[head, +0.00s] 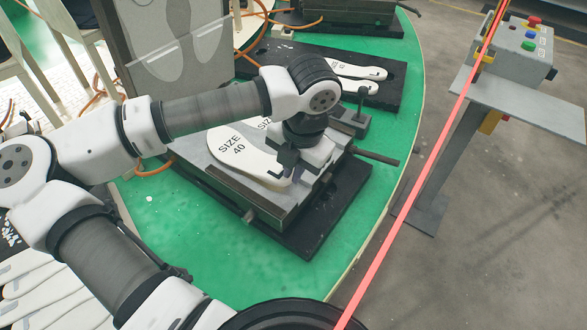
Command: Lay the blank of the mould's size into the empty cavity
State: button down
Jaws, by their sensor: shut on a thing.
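My gripper (288,172) points down over the near mould (238,197), a grey metal block on a black base. It is shut on a white sole-shaped blank (252,162) marked SIZE 40, near the blank's right end. The blank lies over the top of the mould, roughly flat. Whether it is seated in a cavity or just above it cannot be told. A second white shape marked SIZE (266,124) shows behind it, mostly hidden by my arm. The mould's right part and the fingertips are partly hidden by my wrist.
The mould stands on a green carousel table (190,255). Behind, another black base (395,85) carries white sole shapes (360,72). A grey control box (520,50) with buttons is at the right, behind a red slanting bar (420,190). White blanks (50,300) lie lower left.

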jog(key=shift+f+b, duration=1.35)
jog(key=c, duration=1.5)
grip_release()
jog(key=shift+o, duration=0.2)
jog(key=shift+r, duration=0.1)
notch_tip(320, 180, up, 14)
jog(key=s+d, duration=0.1)
jog(key=shift+s+d+f+b, duration=0.15)
jog(key=shift+d+f+b, duration=0.1)
jog(key=shift+d+b, duration=0.15)
